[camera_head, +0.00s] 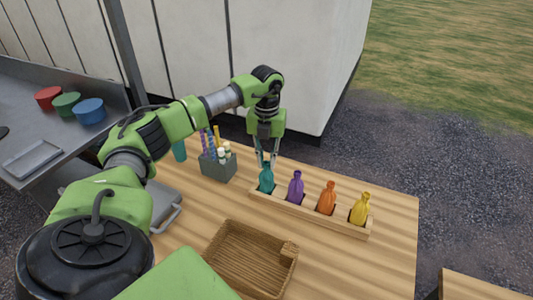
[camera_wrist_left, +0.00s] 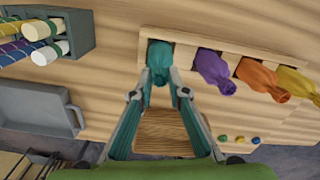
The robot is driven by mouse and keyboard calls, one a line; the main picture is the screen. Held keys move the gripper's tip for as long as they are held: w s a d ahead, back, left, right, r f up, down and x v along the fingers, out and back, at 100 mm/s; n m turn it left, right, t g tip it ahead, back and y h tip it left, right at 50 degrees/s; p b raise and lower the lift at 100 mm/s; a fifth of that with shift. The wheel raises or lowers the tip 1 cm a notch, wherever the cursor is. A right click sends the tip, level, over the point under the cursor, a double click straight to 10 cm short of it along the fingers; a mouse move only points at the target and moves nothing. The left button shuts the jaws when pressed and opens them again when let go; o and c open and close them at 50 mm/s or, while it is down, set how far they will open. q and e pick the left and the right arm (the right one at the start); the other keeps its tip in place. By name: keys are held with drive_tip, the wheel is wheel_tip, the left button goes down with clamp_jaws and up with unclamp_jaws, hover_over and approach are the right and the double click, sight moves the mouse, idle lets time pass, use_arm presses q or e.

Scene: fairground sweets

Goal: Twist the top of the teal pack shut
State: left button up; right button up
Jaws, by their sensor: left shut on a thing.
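The teal pack (camera_head: 266,182) stands in the leftmost slot of a wooden rack (camera_head: 314,216) on the table. In the left wrist view the teal pack (camera_wrist_left: 158,56) shows between the fingertips. My left gripper (camera_head: 267,163) comes down from above and is shut on the top of the teal pack; it also shows in the left wrist view (camera_wrist_left: 159,78). The pack's gripped neck is partly hidden by the fingers. My right gripper is not in view.
Purple (camera_head: 296,188), orange (camera_head: 327,198) and yellow (camera_head: 360,209) packs stand in the same rack, to the right. A grey holder (camera_head: 218,168) with several sticks is left of the rack. A wooden tray (camera_head: 232,283) lies in front. Bare table lies at the right.

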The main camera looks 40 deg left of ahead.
use_arm(q)
drive_tip(key=m, duration=0.5)
drive_tip(key=shift+m, duration=0.4)
drive_tip(key=m, duration=0.5)
drive_tip(key=shift+m, duration=0.3)
drive_tip(key=m, duration=0.5)
drive_tip(key=shift+m, duration=0.4)
drive_tip(key=m, duration=0.5)
drive_tip(key=o, duration=0.7)
